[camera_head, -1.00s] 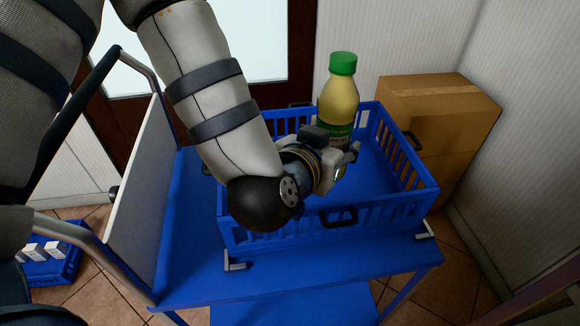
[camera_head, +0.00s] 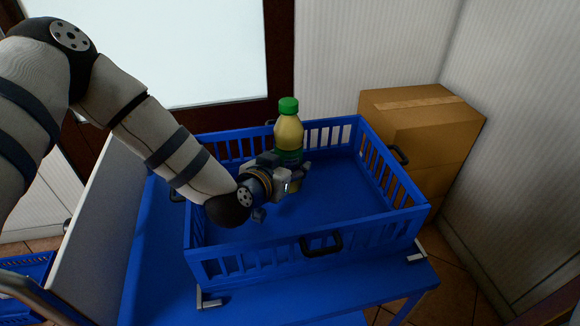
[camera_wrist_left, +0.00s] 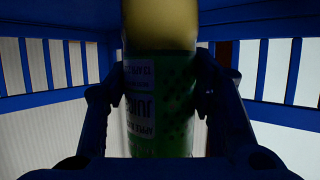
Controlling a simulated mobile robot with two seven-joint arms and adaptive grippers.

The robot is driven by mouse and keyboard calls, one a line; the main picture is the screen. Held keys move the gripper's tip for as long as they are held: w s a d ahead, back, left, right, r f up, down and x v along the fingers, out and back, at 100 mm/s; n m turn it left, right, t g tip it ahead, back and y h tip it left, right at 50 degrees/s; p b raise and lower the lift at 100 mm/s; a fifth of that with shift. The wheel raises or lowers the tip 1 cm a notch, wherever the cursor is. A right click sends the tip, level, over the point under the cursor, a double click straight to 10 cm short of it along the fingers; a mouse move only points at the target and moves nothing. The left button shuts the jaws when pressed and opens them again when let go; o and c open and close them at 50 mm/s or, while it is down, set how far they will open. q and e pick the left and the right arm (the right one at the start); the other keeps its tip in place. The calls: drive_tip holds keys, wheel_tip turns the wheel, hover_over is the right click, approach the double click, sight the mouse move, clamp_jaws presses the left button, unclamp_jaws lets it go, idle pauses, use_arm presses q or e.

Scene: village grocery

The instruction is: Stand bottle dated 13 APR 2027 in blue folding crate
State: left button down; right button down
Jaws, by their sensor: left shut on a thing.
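The bottle (camera_head: 289,133) has a green cap, pale yellow contents and a green label. It stands upright inside the walls of the blue folding crate (camera_head: 245,262), towards its back. My left gripper (camera_head: 294,172) is shut around the bottle's lower part. In the left wrist view, the bottle (camera_wrist_left: 160,95) sits between the two fingers (camera_wrist_left: 158,95), its label print upside down and too dark to read surely. The bottle's base is hidden behind the gripper, so I cannot tell whether it touches the crate floor. My right gripper is not in view.
The crate rests on a blue cart (camera_head: 150,270) with a white side panel (camera_head: 95,235). The crate floor right of the gripper is clear. A cardboard box (camera_head: 425,130) stands behind right, near the wall. Another blue crate (camera_head: 25,275) is at lower left.

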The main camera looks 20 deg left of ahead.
use_arm(q)
drive_tip(key=c, duration=2.4)
unclamp_jaws()
drive_tip(key=shift+f, duration=0.55)
drive_tip(key=c, duration=2.4)
unclamp_jaws()
drive_tip(key=shift+r, duration=0.2)
drive_tip(key=c, duration=2.4)
unclamp_jaws()
drive_tip(key=shift+f, duration=0.1)
drive_tip(key=c, duration=0.7)
unclamp_jaws()
drive_tip(key=shift+f, duration=0.15)
